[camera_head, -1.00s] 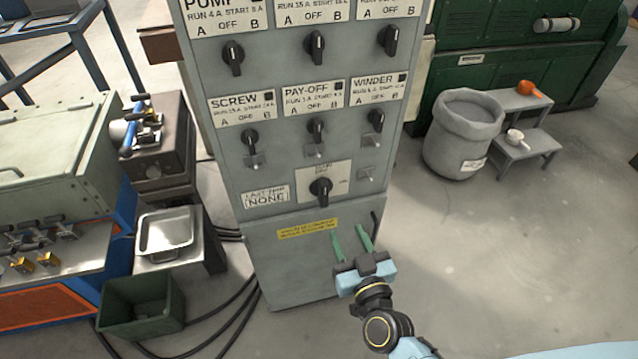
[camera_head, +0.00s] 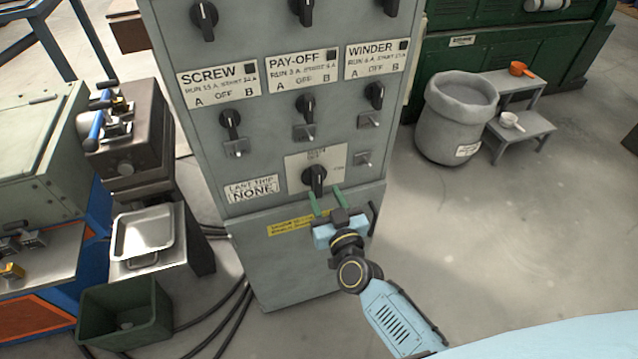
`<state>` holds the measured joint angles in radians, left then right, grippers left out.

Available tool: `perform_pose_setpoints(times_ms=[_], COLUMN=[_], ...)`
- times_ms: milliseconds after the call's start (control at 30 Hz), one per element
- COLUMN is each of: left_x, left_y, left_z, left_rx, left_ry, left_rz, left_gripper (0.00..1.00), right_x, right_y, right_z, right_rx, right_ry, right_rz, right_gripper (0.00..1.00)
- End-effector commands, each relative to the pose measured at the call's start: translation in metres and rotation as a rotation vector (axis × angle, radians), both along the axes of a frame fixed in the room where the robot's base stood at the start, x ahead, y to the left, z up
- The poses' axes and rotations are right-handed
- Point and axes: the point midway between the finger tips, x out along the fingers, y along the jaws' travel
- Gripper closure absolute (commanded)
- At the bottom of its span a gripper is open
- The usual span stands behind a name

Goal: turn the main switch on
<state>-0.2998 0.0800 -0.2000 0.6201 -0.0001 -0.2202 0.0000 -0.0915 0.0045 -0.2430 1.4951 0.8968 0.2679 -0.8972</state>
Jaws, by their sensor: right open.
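The main switch (camera_head: 314,178) is a black rotary knob on a pale plate (camera_head: 299,163) low on the grey control cabinet (camera_head: 215,80). Its pointer stands about upright, near the OFF mark; an ON mark seems to be at the plate's right. My right gripper (camera_head: 326,196) has green fingers, spread apart and empty. The fingertips are just below the knob, one toward each side of it. I cannot tell whether they touch it. My left gripper is not in view.
Other rotary knobs for screw (camera_head: 230,122), pay-off (camera_head: 305,106) and winder (camera_head: 374,94) sit above. A handle (camera_head: 373,218) is at the cabinet's right edge. Floor (camera_head: 480,240) to the right is clear.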

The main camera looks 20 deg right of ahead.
Motion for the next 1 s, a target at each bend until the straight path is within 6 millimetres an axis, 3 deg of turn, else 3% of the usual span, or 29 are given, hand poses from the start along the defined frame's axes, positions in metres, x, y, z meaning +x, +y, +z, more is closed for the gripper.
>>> perform_pose_setpoints(times_ms=[100, 300, 700, 1000], left_x=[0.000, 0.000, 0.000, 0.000], left_y=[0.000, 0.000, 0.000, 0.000], left_z=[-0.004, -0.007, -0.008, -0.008], left_rx=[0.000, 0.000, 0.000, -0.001], left_ry=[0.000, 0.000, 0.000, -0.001], left_rz=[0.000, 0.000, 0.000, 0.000], left_gripper=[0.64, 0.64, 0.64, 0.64], right_x=[0.023, 0.045, 0.051, 0.051], right_y=[0.001, 0.002, 0.002, 0.002], right_z=[-0.001, -0.001, 0.000, -0.001], right_rx=[0.000, 0.001, 0.000, 0.000], right_ry=[-0.001, 0.000, 0.001, 0.001], right_rz=[0.000, 0.000, 0.000, 0.000], right_gripper=[0.58, 0.58, 0.58, 0.97])
